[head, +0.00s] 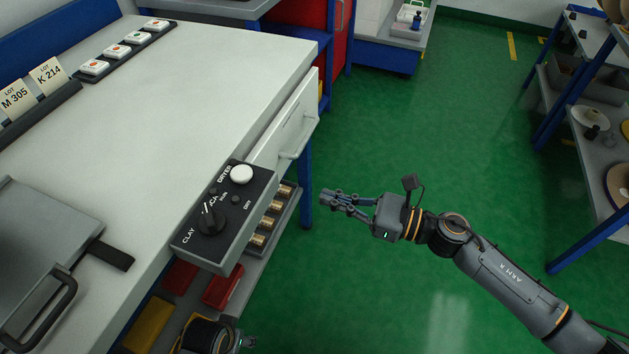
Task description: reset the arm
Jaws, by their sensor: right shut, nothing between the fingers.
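My right arm comes in from the lower right. Its gripper (326,198) is shut and empty, over the green floor just right of the bench. It is apart from the drawer handle and the control box. Part of my left arm shows at the bottom edge, below the control box. A small piece with a green light is visible there, but the left fingers do not show.
The white bench (130,130) carries a black control box (225,215) with knobs at its right edge. A drawer (290,130) with a handle is beyond it. Brass cylinders (270,221) and red bins (222,287) sit below. Open green floor (430,130) lies right of the bench; shelves stand far right.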

